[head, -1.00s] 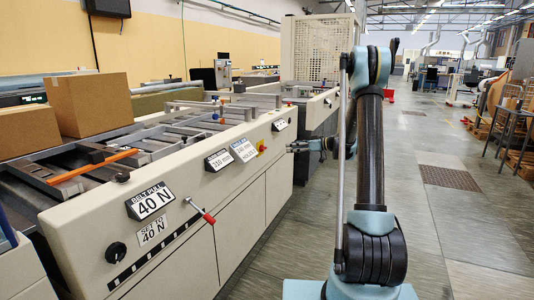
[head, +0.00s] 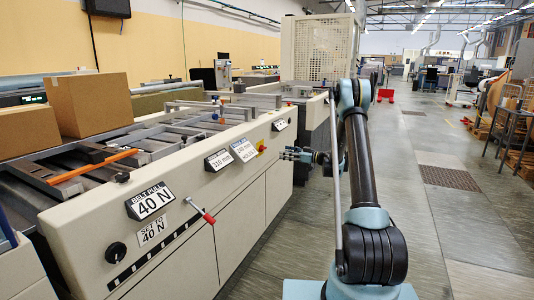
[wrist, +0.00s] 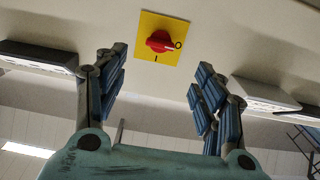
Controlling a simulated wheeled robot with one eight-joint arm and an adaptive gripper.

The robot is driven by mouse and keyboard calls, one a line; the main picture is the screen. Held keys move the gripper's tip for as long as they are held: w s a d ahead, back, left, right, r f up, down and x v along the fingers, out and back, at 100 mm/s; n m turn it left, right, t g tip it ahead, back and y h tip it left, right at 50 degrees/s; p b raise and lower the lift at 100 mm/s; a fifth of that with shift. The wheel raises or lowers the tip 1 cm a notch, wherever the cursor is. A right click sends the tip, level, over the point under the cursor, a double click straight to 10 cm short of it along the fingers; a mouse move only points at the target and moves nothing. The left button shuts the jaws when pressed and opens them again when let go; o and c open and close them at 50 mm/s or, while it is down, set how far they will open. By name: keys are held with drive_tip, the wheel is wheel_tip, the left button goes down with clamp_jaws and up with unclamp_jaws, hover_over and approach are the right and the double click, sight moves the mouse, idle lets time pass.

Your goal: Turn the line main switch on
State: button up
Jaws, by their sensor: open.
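The line main switch is a red rotary knob (wrist: 158,42) on a yellow square plate (wrist: 146,23). In the wrist view its handle lies roughly sideways, in line with the O mark at right; the I mark is below it. In the head view the yellow plate (head: 262,148) is small, at the far end of the cream machine panel. My gripper (wrist: 158,75) is open and empty, its blue-padded fingers either side of and below the switch in the picture, apart from it. In the head view my gripper (head: 284,154) is just right of the switch.
Slanted label plates flank the switch, one at left (wrist: 40,57) and one at right (wrist: 265,94) in the wrist view. A red-tipped lever (head: 209,217) and a black knob (head: 116,251) are nearer on the panel. The floor aisle (head: 450,235) at right is clear.

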sight(265, 149)
drive_tip(key=x, duration=1.2)
drive_tip(key=shift+a, duration=0.15)
drive_tip(key=shift+c, duration=0.3)
drive_tip(key=c, duration=1)
